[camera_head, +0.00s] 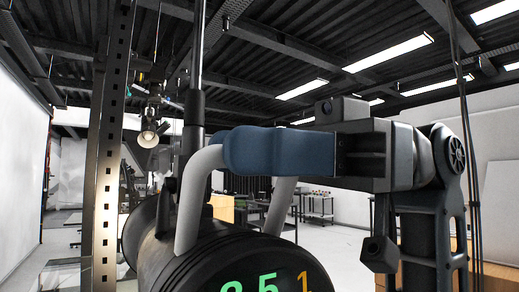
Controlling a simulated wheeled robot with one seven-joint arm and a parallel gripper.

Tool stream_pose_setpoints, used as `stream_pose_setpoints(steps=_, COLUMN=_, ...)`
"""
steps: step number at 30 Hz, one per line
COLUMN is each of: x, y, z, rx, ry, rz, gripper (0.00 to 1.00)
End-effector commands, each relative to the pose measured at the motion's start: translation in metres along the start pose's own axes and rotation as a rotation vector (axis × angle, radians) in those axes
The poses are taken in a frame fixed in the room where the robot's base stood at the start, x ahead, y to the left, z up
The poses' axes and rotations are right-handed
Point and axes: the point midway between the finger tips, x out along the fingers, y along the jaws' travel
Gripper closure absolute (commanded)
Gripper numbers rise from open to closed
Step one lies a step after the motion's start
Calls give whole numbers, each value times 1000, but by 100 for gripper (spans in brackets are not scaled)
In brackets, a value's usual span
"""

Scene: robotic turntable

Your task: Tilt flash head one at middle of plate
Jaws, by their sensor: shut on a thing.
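The flash head (153,238) is a dark cylinder at the lower middle, with its round rear face towards me and cut off by the bottom edge. Green and orange digits (267,285) show on that face. A grey bent handle (192,200) rises from its top. My gripper (235,150) comes in from the right with blue fingers and is shut on the upper part of the handle. The fingers hide the handle's top bar. The plate is not clearly visible.
A thin upright pole (194,105) stands just behind the flash head. A perforated metal post (108,140) stands close on the left. A lit lamp (148,137) hangs behind. Tables and carts (320,206) stand far back on open floor.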

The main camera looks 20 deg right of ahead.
Motion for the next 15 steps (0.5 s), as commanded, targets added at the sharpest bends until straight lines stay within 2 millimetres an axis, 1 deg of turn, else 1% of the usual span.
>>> stream_pose_setpoints(steps=1, x=0, y=1, z=-17, rx=20, ry=6, rz=-3, gripper=100)
stream_pose_setpoints(steps=3, x=-1, y=5, z=-28, rx=43, ry=7, rz=-2, gripper=100)
stream_pose_setpoints(steps=7, x=-1, y=10, z=-36, rx=43, ry=9, rz=-1, gripper=100)
stream_pose_setpoints(steps=15, x=-1, y=12, z=-37, rx=44, ry=12, rz=2, gripper=100)
